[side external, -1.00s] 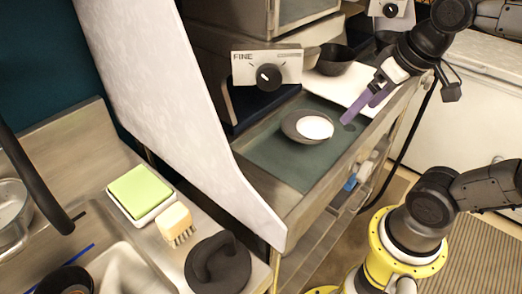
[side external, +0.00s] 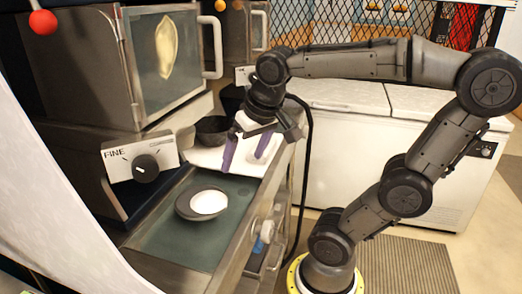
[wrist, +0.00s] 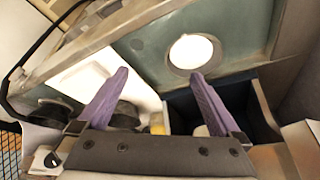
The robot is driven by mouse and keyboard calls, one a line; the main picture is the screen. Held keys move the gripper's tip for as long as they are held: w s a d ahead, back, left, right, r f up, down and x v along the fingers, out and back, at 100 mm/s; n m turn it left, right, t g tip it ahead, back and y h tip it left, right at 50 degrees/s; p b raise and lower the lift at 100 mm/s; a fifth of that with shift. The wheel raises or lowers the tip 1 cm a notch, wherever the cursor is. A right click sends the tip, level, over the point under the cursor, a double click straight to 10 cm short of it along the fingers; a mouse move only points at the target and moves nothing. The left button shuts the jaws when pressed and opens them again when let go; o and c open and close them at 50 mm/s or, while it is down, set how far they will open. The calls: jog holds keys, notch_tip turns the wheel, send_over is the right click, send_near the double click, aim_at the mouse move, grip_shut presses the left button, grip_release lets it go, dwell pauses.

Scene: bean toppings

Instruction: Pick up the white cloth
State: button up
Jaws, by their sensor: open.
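A flat white sheet-like thing (side external: 208,159) lies on the steel counter behind the dark green mat; it also shows in the wrist view (wrist: 78,84). I cannot tell for sure whether it is cloth or a board. My gripper (side external: 245,158) is open and empty, with its two purple fingers pointing down over the white thing in the side view. In the wrist view the fingers (wrist: 160,74) are wide apart, and the left one overlaps the white thing. I cannot tell whether they touch it.
A dark round bowl (side external: 181,207) with white contents (side external: 209,202) sits on the green mat (side external: 160,243). Dark bowls (side external: 212,130) stand behind the white sheet. A machine with a FINE dial (side external: 146,168) stands left of the mat. A white chest freezer (side external: 365,150) is at the right.

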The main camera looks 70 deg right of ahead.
jog(key=w+d+r+m+g+h, duration=0.25)
jog(key=d+m, duration=0.35)
jog(key=d, duration=0.3)
jog(key=m+g, duration=0.2)
jog(key=m, duration=0.4)
send_over(250, 156)
jog(key=s, duration=0.2)
jog(key=shift+t, duration=0.25)
jog(key=x, duration=0.7)
jog(key=shift+w+d, duration=0.2)
jog(key=shift+d, duration=0.05)
jog(key=shift+x, duration=2.9)
jog(key=shift+d, duration=0.2)
